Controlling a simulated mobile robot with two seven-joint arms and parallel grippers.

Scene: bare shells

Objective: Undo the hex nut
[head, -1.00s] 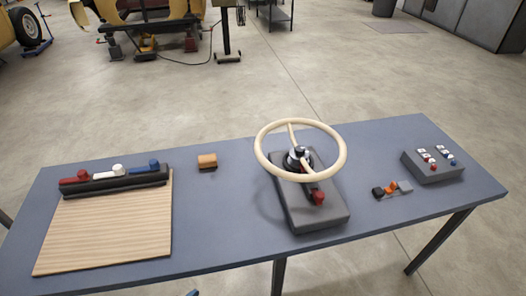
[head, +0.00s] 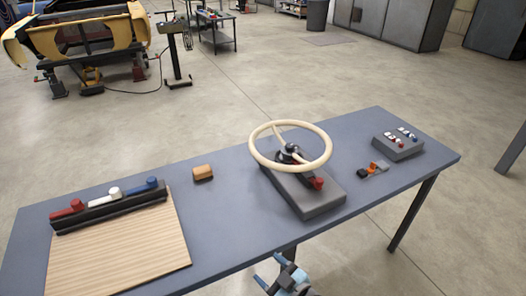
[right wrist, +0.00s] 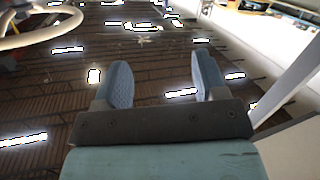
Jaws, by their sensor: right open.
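A cream steering wheel (head: 327,160) stands on a dark grey block (head: 318,203) on the bench. At its hub is a dark rounded piece (head: 291,148), seemingly the nut; it is too small to make out a hex shape. The wheel's rim also shows at the upper left of the right wrist view (right wrist: 45,39). My right gripper (head: 272,271) is at the bottom edge of the head view, in front of the bench and well short of the wheel. In the right wrist view its two blue fingers (right wrist: 164,80) are apart with nothing between them. My left gripper is out of view.
The blue-grey bench (head: 235,225) carries a wooden board (head: 120,245) with a rack of coloured-handled tools (head: 115,205), an orange-brown block (head: 203,173), small orange and grey parts (head: 374,169) and a grey switch box (head: 398,147). The bench around the wheel's block is mostly clear.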

